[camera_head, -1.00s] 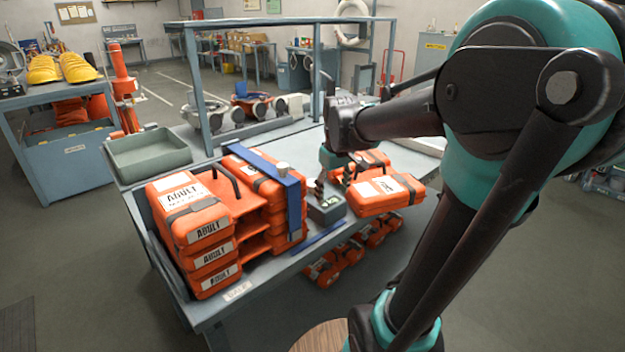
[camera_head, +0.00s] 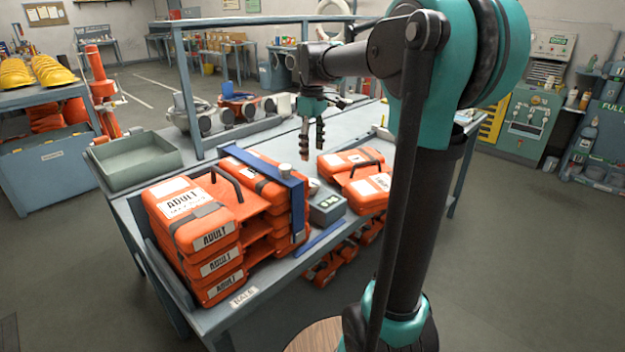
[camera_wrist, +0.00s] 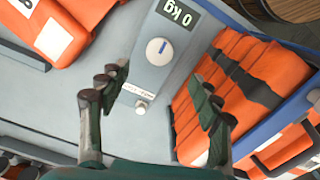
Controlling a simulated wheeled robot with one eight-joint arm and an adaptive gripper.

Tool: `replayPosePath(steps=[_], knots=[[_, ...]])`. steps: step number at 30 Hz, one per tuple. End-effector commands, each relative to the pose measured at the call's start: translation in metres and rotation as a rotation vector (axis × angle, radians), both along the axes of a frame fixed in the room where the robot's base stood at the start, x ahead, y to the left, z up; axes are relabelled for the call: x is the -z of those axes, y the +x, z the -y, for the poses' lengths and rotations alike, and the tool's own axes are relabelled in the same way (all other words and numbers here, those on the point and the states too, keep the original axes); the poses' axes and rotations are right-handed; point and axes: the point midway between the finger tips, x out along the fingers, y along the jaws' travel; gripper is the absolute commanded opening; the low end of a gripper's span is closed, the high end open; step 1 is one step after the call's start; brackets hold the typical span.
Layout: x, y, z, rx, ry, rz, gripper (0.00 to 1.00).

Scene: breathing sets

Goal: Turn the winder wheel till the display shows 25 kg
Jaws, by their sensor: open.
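The grey display box (camera_head: 327,208) stands on the bench between the orange packs. Beside the display is a round pale wheel (camera_wrist: 160,51) with a blue mark, which appears to be the winder wheel. A small white knob (camera_wrist: 141,107) and a label lie nearer my gripper. My gripper (camera_head: 322,145) points down above the bench behind the box. In the wrist view my gripper (camera_wrist: 160,95) is open and empty, its fingers apart on either side of the knob's line, short of the wheel.
A stack of orange ADULT packs (camera_head: 205,240) under a blue bar (camera_head: 262,165) stands left of the box. More orange packs (camera_head: 358,175) lie to its right. A grey tray (camera_head: 137,158) and a metal frame stand farther back.

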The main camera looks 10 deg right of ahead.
Motion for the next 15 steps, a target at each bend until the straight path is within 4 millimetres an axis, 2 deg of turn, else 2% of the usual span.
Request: replayPosePath(steps=[9, 15], knots=[[0.064, 0.0, 0.0, 0.001, 0.0, 0.0, 0.64], [0.093, 0.0, 0.0, 0.001, 0.0, 0.0, 0.64]])
